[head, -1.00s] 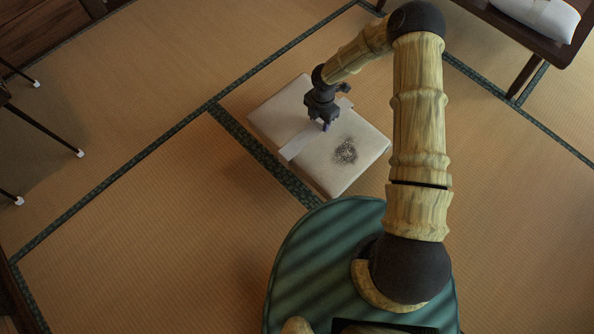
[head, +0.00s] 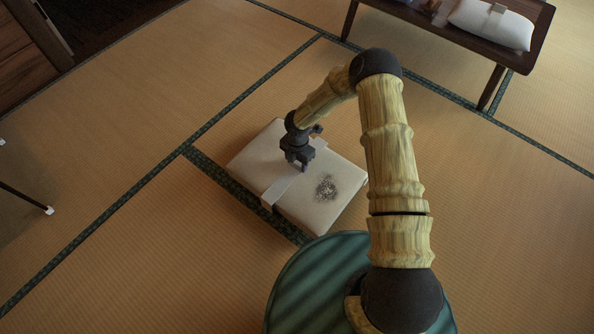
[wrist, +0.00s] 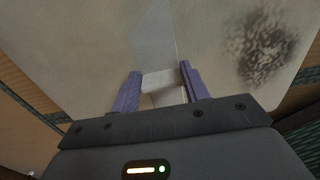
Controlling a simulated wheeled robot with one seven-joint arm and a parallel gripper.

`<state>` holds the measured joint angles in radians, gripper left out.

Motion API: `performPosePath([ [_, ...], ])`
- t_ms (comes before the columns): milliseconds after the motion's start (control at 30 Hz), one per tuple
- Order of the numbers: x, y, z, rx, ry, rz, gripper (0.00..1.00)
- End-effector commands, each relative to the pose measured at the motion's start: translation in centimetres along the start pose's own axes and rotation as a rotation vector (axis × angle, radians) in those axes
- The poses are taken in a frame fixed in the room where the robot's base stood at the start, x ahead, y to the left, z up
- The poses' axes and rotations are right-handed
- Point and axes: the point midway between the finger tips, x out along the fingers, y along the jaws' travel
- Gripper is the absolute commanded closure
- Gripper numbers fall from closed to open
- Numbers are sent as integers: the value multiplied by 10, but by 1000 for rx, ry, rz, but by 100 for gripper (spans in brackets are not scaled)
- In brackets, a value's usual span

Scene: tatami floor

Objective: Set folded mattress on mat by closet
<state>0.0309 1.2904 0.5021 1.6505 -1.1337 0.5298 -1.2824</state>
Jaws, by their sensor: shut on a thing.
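The folded mattress (head: 240,164) is a pale, off-white padded block with a lighter band (head: 281,184) around it and a dark speckled patch on top. In the head view it is below my gripper (head: 303,168), close in front of my green round base. I cannot tell whether it rests on the floor or hangs just above it. My gripper is shut on the mattress's white band, which shows between the two purple fingers in the wrist view (wrist: 159,80). The dark patch (wrist: 262,48) is to the right there. I cannot make out a separate mat.
A low wooden bench (head: 420,28) with a white bundle (head: 491,23) on it stands at the top right. A wooden panel (head: 25,45) beside a dark opening (head: 95,25) is at the top left. Thin dark legs show at the left edge. The tatami between is clear.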

Motion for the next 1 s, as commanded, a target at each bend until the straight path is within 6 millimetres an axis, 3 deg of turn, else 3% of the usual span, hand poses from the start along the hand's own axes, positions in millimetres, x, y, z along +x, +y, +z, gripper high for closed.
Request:
performPosePath([
  [267,-1,1,0,0,-1,2,100],
  [600,35,1,1,0,-1,2,100],
  [1000,36,1,1,0,-1,2,100],
])
